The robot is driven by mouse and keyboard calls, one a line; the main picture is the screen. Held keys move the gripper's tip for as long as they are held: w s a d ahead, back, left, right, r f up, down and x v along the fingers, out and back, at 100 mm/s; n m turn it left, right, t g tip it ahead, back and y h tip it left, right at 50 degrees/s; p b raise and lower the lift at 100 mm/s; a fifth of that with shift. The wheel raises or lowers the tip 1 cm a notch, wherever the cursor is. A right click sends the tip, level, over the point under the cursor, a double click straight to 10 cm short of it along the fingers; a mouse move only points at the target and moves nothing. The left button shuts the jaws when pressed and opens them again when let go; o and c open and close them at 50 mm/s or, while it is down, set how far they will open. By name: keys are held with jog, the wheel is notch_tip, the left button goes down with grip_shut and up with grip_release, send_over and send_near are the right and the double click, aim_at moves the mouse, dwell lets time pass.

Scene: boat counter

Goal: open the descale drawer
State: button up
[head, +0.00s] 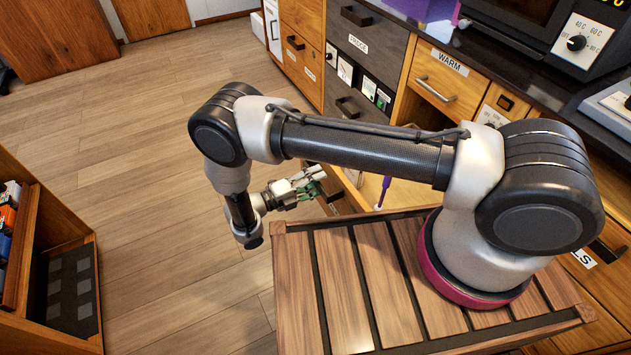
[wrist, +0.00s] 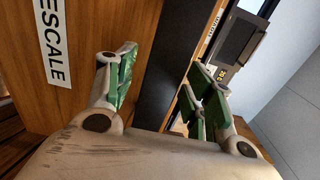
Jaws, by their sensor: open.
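The descale drawer front (wrist: 100,55) is a brown wood panel filling the left of the wrist view. Its white label (wrist: 54,40) reads "ESCALE", with the start cut off. My gripper (wrist: 165,100) has green-padded fingers spread apart with nothing seen between them. The left finger overlaps the panel near its right edge; I cannot tell whether it touches. The right finger is beyond that edge, past a dark strip. In the head view my gripper (head: 300,187) is low beside the cabinet, next to what appears to be an open drawer (head: 342,192), partly hidden by my arm.
A slatted wooden top (head: 335,290) lies beneath my arm's base. The warm drawer (head: 447,85) and the spice drawer (head: 368,55) are in the cabinet behind. A purple item (head: 384,190) shows beside my gripper. An open-topped cabinet (head: 50,260) stands left. The floor (head: 150,130) between is clear.

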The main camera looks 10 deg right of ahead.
jog(key=v, duration=1.2)
